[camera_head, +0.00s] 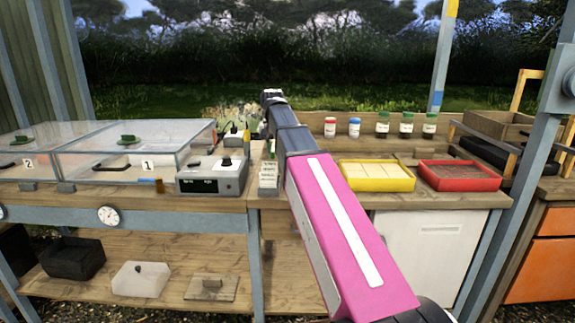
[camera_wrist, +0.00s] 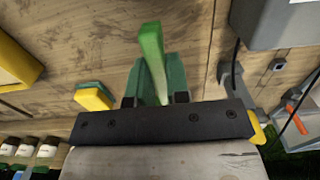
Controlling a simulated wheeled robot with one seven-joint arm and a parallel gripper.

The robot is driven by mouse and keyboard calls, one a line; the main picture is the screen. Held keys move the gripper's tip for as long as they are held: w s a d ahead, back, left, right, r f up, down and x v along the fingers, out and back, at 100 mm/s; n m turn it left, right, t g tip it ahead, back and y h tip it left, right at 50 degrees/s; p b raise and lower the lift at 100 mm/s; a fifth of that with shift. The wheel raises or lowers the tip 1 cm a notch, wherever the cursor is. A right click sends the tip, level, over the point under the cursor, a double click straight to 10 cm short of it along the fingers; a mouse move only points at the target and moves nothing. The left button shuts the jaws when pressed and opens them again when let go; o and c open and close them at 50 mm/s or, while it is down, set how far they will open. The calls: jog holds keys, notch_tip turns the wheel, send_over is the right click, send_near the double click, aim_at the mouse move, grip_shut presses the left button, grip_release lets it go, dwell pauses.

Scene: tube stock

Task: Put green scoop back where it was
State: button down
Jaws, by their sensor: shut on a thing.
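In the wrist view the light green scoop (camera_wrist: 151,45) is held between the dark green fingers of my gripper (camera_wrist: 155,88), which is shut on it. The scoop's narrow end points to the top of that view, above the wooden bench (camera_wrist: 80,45). I cannot tell whether it touches the bench. In the head view my gripper (camera_head: 271,97) is at the far end of my pink arm, over the back of the bench. The scoop does not show clearly there.
A yellow-and-green block (camera_wrist: 93,96) lies beside my gripper. A grey control box (camera_head: 212,179) and clear-lidded cases stand left. A yellow-rimmed tray (camera_head: 376,187), a red-rimmed tray (camera_head: 460,188) and several capped bottles stand right. A grey post rises at the right.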

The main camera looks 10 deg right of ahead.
jog(key=w+d+f, duration=0.1)
jog(key=d, duration=0.1)
jog(key=w+d+f, duration=0.1)
jog(key=d+f, duration=0.1)
jog(key=w+d+f, duration=0.1)
jog(key=w+d, duration=0.1)
jog(key=shift+f, duration=2.15)
jog(key=shift+s+f, duration=0.1)
jog(key=shift+f, duration=0.05)
jog(key=c, duration=1.1)
grip_release()
notch_tip(320, 180, up, 12)
